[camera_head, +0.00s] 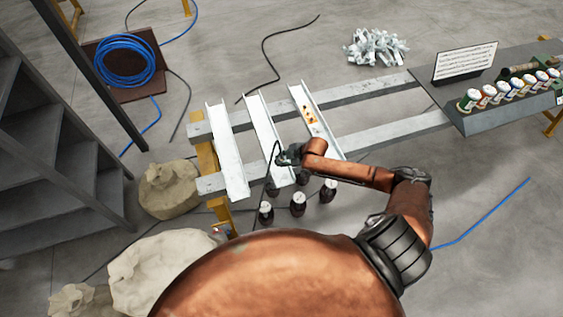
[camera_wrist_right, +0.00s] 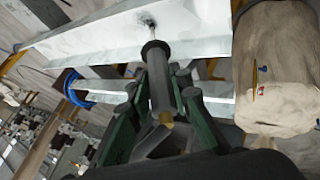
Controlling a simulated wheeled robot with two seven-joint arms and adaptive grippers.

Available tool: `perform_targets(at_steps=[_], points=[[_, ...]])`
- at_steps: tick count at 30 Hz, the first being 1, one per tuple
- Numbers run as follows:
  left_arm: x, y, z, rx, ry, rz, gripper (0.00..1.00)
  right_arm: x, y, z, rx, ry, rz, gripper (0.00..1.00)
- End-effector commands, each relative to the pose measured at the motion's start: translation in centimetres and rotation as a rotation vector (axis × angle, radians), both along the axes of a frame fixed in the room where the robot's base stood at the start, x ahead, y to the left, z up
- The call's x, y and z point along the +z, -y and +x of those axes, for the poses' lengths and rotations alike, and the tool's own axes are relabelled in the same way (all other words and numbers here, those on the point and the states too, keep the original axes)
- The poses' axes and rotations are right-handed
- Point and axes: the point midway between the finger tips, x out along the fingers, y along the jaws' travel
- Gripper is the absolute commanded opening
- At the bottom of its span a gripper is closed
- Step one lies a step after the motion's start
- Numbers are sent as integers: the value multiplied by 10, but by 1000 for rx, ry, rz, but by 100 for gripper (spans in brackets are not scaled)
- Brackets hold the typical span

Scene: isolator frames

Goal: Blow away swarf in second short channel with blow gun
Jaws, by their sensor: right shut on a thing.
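Three short pale metal channels lie across two long rails in the head view: a left one (camera_head: 226,150), a middle one (camera_head: 262,118) and a right one (camera_head: 325,130) with orange and yellow marks. My right gripper (camera_head: 288,156) is at the near part of the middle channel. In the right wrist view, my right gripper (camera_wrist_right: 160,105) is shut on the dark blow gun (camera_wrist_right: 156,60). Its thin nozzle points at a small dark patch (camera_wrist_right: 147,20), perhaps swarf, on a channel (camera_wrist_right: 95,38). I cannot tell whether the nozzle touches it. My left gripper is not in view.
Sacks (camera_head: 170,188) lie at the left, and dark bottles (camera_head: 298,204) stand below the rails. A coiled blue hose (camera_head: 124,61) is at the back left. A grey bench (camera_head: 505,115) with several cans is at the right. Metal scrap (camera_head: 376,46) lies behind.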

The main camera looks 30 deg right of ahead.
Motion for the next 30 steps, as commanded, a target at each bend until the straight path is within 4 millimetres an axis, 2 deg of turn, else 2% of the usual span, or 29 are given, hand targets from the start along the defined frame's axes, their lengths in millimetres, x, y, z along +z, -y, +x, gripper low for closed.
perform_targets(at_steps=[30], points=[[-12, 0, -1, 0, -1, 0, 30, -3, 5, 18, 0, -3, -3, 0]])
